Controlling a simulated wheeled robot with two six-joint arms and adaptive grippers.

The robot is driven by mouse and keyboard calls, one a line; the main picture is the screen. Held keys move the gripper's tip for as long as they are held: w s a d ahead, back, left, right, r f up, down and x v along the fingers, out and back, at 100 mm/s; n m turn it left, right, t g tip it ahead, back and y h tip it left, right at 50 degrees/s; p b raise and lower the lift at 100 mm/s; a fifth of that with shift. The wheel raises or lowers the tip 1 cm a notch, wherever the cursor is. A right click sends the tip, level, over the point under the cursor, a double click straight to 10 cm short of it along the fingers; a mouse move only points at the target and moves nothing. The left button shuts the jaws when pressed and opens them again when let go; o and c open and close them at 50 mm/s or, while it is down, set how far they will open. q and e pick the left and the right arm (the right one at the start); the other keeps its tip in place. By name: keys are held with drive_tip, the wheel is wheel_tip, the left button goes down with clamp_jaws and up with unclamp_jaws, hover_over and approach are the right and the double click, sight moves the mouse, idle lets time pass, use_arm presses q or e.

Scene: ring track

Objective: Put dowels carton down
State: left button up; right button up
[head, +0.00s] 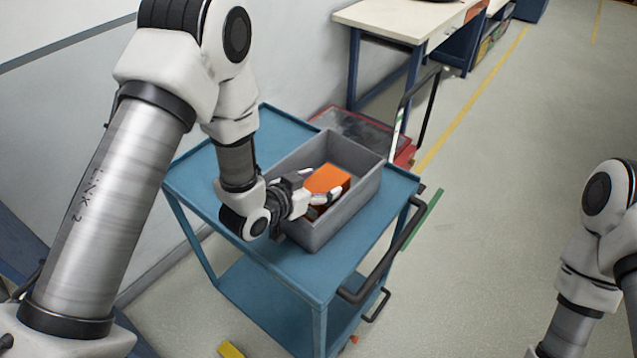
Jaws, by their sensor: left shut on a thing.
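An orange carton (327,179) with a darker red side is inside the grey open bin (357,203). I take it for the dowels carton, though no label can be read. My left gripper (311,199) reaches over the bin's left side and is shut on the carton. The carton's lower part is hidden by the bin wall and the fingers, so I cannot tell whether it touches the bin floor. My right arm shows at the right edge, but its gripper is out of view.
The bin stands on a blue cart (215,165) with a lower shelf and a dark handle (382,268). Behind it is a red platform trolley (404,157). A workbench (400,20) stands at the back. Open floor lies to the right of the cart.

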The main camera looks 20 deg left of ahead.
use_arm(q)
drive_tip(key=shift+f, duration=0.25)
drive_tip(key=o, duration=1)
drive_tip(key=shift+r, duration=0.1)
